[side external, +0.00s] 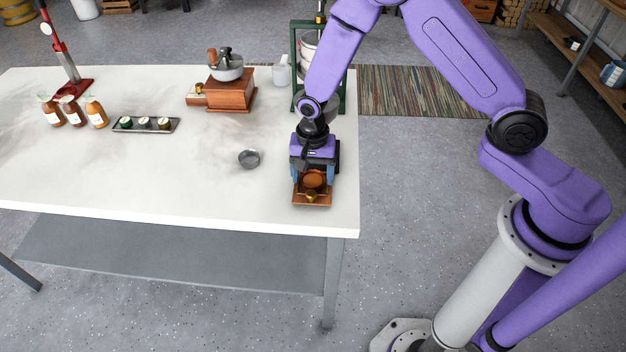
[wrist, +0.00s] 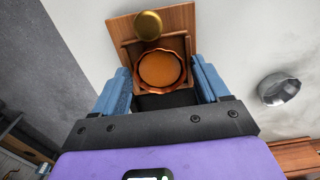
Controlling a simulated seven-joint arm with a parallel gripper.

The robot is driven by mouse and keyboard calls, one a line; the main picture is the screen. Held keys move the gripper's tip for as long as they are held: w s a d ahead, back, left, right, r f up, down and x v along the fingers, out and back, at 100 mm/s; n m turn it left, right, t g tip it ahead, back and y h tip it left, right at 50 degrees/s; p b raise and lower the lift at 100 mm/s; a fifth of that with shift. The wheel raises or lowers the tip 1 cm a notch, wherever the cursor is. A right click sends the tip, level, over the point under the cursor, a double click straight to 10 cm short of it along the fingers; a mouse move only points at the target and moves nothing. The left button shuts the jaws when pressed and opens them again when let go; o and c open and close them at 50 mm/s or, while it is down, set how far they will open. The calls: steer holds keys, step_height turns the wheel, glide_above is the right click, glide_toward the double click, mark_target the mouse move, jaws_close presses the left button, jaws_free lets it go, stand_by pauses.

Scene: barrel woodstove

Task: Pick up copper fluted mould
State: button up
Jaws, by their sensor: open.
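The copper fluted mould (side external: 314,180) is a round, orange-brown dish with a wavy rim. It sits in a small wooden drawer-like tray (side external: 313,203) near the right front corner of the white table. In the wrist view the mould (wrist: 161,69) lies just beyond and between the blue fingers. My gripper (side external: 313,182) points down over the tray, and it also shows in the wrist view (wrist: 163,85). Its fingers are apart, one on each side of the mould, with nothing visibly held. Whether they touch the tray or mould is unclear. A brass knob (wrist: 148,25) is on the tray's front.
A small grey metal cup (side external: 249,158) stands left of the gripper. A wooden coffee grinder (side external: 231,92) and a green metal frame (side external: 296,66) stand behind. Bottles (side external: 74,111) and a dark tray (side external: 146,125) are farther left. The front-left tabletop (side external: 130,180) is clear.

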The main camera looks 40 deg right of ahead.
mark_target(313, 178)
steer(key=c, duration=0.7)
steer(key=shift+r, duration=3.55)
